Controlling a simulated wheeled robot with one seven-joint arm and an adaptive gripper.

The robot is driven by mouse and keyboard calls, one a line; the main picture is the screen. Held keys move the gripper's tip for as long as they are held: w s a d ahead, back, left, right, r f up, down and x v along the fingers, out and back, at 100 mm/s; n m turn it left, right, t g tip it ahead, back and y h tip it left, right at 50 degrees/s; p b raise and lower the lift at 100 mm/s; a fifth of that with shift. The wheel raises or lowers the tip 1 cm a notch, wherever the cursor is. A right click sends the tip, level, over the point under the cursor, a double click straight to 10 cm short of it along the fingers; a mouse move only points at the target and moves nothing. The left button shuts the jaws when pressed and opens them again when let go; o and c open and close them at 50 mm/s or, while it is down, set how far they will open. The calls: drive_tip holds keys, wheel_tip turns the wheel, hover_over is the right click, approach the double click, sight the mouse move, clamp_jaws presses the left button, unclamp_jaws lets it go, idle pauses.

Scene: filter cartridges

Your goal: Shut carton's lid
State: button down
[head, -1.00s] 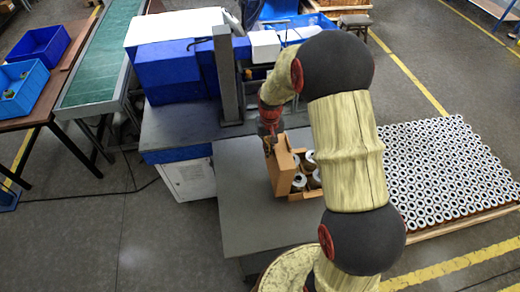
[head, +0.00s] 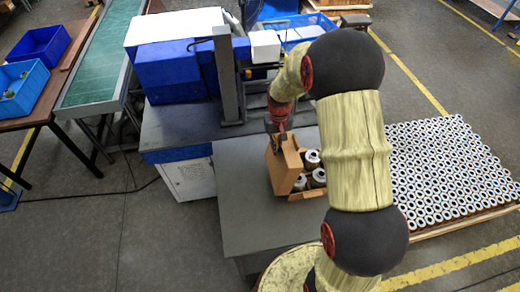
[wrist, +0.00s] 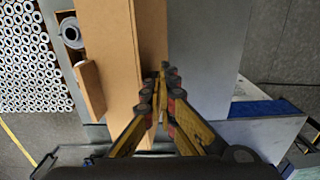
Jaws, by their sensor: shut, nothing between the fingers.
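The brown cardboard carton (head: 309,195) stands on the grey table with its lid (head: 285,168) raised, a broad panel along its left side. Several dark cartridges with pale ends (head: 317,176) show inside the open carton. My gripper (head: 277,143) is shut and empty, at the lid's upper far part; whether it touches the lid I cannot tell. In the wrist view my gripper's fingertips (wrist: 161,78) meet close beside the lid (wrist: 108,50). A small carton flap (wrist: 90,90) and a cartridge (wrist: 71,34) show left of it. My arm hides the carton's right side.
The grey table (head: 240,205) is clear left of and in front of the carton. A blue and white machine (head: 175,70) with a grey upright post (head: 228,75) stands behind. A pallet of many cartridges (head: 450,170) lies on the floor at right.

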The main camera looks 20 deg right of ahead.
sight(287, 145)
drive_tip(key=shift+d, duration=0.15)
drive_tip(key=shift+s+d+r, duration=0.1)
drive_tip(key=shift+s+d, duration=0.05)
drive_tip(key=shift+d, duration=0.55)
drive_tip(key=shift+s+d+r, duration=0.1)
drive_tip(key=shift+s+d, duration=0.05)
drive_tip(key=shift+d, duration=0.6)
drive_tip(key=shift+s+d, duration=0.1)
drive_tip(key=shift+d, duration=0.4)
drive_tip(key=r+p, duration=0.2)
drive_tip(key=r, duration=0.1)
drive_tip(key=a+r+p, duration=0.1)
drive_tip(key=r, duration=0.2)
drive_tip(key=a+r+p, duration=0.1)
drive_tip(key=r+p, duration=0.1)
drive_tip(key=r, duration=0.2)
drive_tip(key=shift+p, duration=0.3)
drive_tip(key=shift+w, duration=0.2)
